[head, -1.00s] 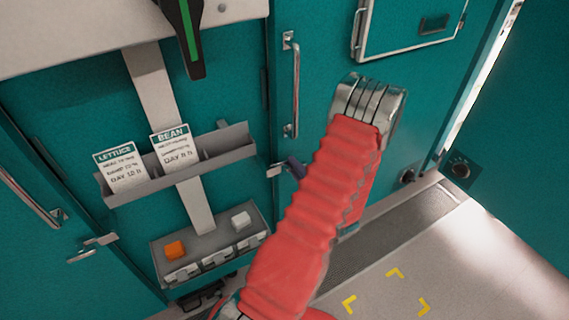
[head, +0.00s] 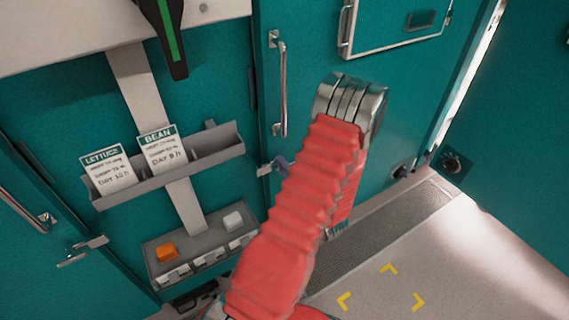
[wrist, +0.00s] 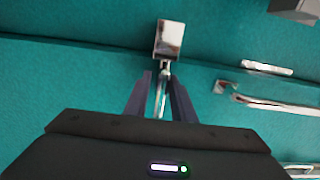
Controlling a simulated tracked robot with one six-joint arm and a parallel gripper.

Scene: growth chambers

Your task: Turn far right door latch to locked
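The far right door (head: 310,45) is teal, with a long metal handle (head: 279,85). Its silver latch (head: 265,169) sits below the handle at the door's left edge. In the wrist view the latch shows as a bright metal block (wrist: 169,38) with a thin lever (wrist: 162,92) extending toward me. My gripper (head: 283,165) is at the latch in the head view, partly hidden by my red-sleeved arm. In the wrist view my gripper's dark fingers (wrist: 160,76) stand on either side of the lever, with slim gaps showing. The lever's near end is hidden by the gripper body.
A grey rack (head: 215,150) holds the lettuce card (head: 108,170) and bean card (head: 162,150). Below is a switch box (head: 203,240) with an orange button. Another latch (head: 85,250) is at left. The floor at right, with yellow corner marks (head: 388,268), is clear.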

